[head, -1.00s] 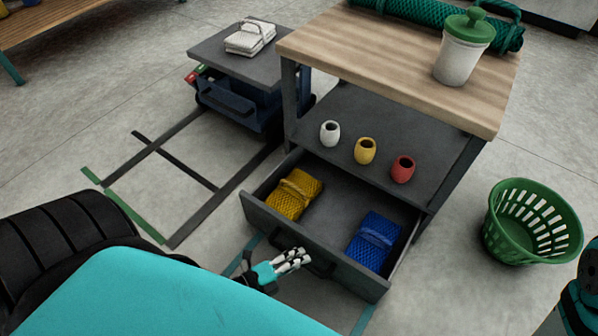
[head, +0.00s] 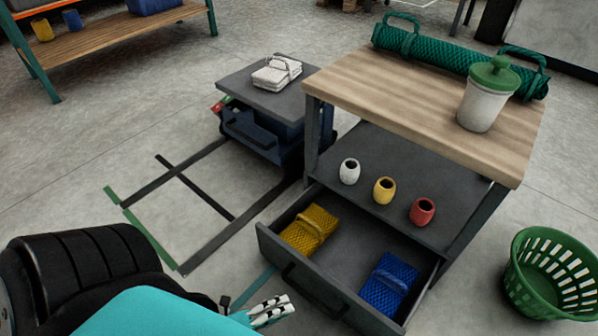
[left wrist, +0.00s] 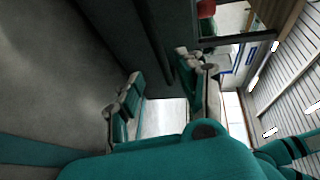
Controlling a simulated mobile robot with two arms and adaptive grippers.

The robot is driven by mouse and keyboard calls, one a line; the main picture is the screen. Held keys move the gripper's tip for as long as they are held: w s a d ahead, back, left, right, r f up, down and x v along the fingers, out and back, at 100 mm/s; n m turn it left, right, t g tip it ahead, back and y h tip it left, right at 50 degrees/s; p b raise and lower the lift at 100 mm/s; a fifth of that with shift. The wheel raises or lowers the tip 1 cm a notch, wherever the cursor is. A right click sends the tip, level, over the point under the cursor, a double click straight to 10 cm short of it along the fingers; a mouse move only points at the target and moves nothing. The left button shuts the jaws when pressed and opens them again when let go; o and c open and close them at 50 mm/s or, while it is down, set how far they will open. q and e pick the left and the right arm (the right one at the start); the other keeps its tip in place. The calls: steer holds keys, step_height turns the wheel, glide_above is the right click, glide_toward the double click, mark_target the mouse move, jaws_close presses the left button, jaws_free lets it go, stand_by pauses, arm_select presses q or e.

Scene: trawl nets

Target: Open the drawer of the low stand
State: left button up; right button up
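The low stand (head: 405,82) has a pale wooden top, a dark shelf and a drawer (head: 343,252) at the bottom. The drawer is pulled well out. A yellow net bundle (head: 308,229) and a blue net bundle (head: 389,285) lie in it. Its dark bar handle (head: 312,297) is on the front panel. My left gripper (head: 272,311) is in front of the panel, left of the handle and apart from it. In the left wrist view its fingers (left wrist: 165,108) are spread with nothing between them. My right gripper is out of view.
White, yellow and red cups (head: 384,190) stand on the shelf. A lidded jar (head: 487,95) and a rolled green net (head: 455,62) are on top. A green basket (head: 548,280) stands at right, a low cart (head: 262,92) at left. Open floor lies left of the drawer.

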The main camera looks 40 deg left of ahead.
arm_select(q)
steer(key=shift+v, duration=1.7)
